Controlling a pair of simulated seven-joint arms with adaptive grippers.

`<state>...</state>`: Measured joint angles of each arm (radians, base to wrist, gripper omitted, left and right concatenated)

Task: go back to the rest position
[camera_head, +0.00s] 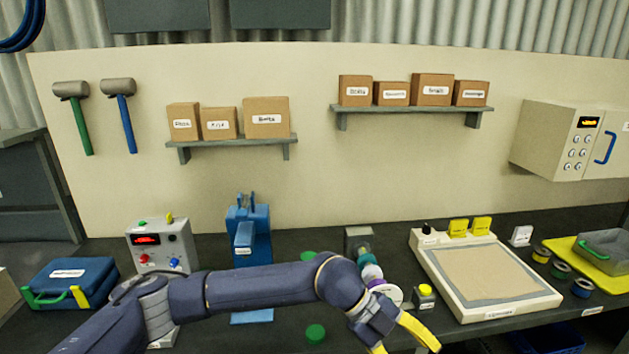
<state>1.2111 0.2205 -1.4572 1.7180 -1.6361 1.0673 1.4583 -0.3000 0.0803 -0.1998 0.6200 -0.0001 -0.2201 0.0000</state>
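My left arm comes in from the lower left and reaches across the front of the dark workbench (205,258). My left gripper (408,346) is at the bottom edge, right of centre. Its two yellow fingers are spread apart, with no object visible between them; the tips run to the picture's edge. The gripper is just in front of a small grey machine (358,238) with teal, purple and white round parts, which the arm partly hides. A yellow button on a pale box (425,291) is close beside the gripper. My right gripper is not in view.
A blue case (70,280), a grey control box (160,246) and a blue device (249,225) stand behind the arm. A pale framed panel (485,270), spools (561,270) and a yellow tray (585,256) are on the right. A green disc (316,332) is near the front.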

